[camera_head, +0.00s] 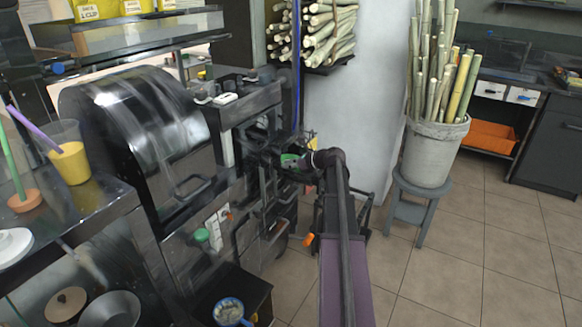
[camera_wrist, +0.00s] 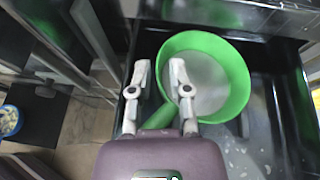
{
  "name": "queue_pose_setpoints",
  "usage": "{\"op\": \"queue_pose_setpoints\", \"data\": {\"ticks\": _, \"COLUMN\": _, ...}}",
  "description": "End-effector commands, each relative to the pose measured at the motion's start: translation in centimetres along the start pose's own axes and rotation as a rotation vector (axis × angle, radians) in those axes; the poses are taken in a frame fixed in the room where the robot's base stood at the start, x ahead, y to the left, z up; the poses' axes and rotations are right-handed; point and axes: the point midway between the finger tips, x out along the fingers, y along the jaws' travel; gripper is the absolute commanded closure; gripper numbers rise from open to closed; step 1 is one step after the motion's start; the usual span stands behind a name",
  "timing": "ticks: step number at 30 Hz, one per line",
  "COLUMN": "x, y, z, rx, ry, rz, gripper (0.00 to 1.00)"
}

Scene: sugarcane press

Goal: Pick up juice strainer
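The juice strainer (camera_wrist: 243,85) has a round green rim, a pale mesh and a short green handle. It sits in a black tray (camera_wrist: 262,150) of the press. In the head view only a small green part of the strainer (camera_head: 289,158) shows beside my gripper. My gripper (camera_wrist: 161,75) is open, with two grey fingers spread apart. The green handle shows between the fingers, and the right finger overlaps the rim. I cannot tell whether either finger touches the strainer.
The dark sugarcane press (camera_head: 140,130) stands left of my arm. A cup of yellow juice (camera_head: 70,160) is on the left counter. A grey bucket of cane (camera_head: 434,150) stands on a stool (camera_head: 408,207) at the right. Open tiled floor lies at the lower right.

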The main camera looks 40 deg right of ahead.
Motion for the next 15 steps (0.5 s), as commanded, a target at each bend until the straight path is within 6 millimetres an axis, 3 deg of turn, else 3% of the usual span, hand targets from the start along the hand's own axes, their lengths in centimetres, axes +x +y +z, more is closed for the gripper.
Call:
{"op": "queue_pose_setpoints", "data": {"ticks": 11, "x": -0.09, "y": -0.03, "z": -0.02, "rx": 0.000, "ry": 0.000, "rz": 0.000, "gripper": 0.75}}
{"op": "queue_pose_setpoints", "data": {"ticks": 12, "x": -0.10, "y": -0.03, "z": -0.02, "rx": 0.000, "ry": 0.000, "rz": 0.000, "gripper": 0.78}}
{"op": "queue_pose_setpoints", "data": {"ticks": 14, "x": -0.10, "y": -0.04, "z": -0.02, "rx": 0.000, "ry": 0.000, "rz": -0.001, "gripper": 0.96}}
{"op": "queue_pose_setpoints", "data": {"ticks": 15, "x": -0.11, "y": -0.04, "z": -0.02, "rx": 0.000, "ry": 0.000, "rz": -0.001, "gripper": 1.00}}
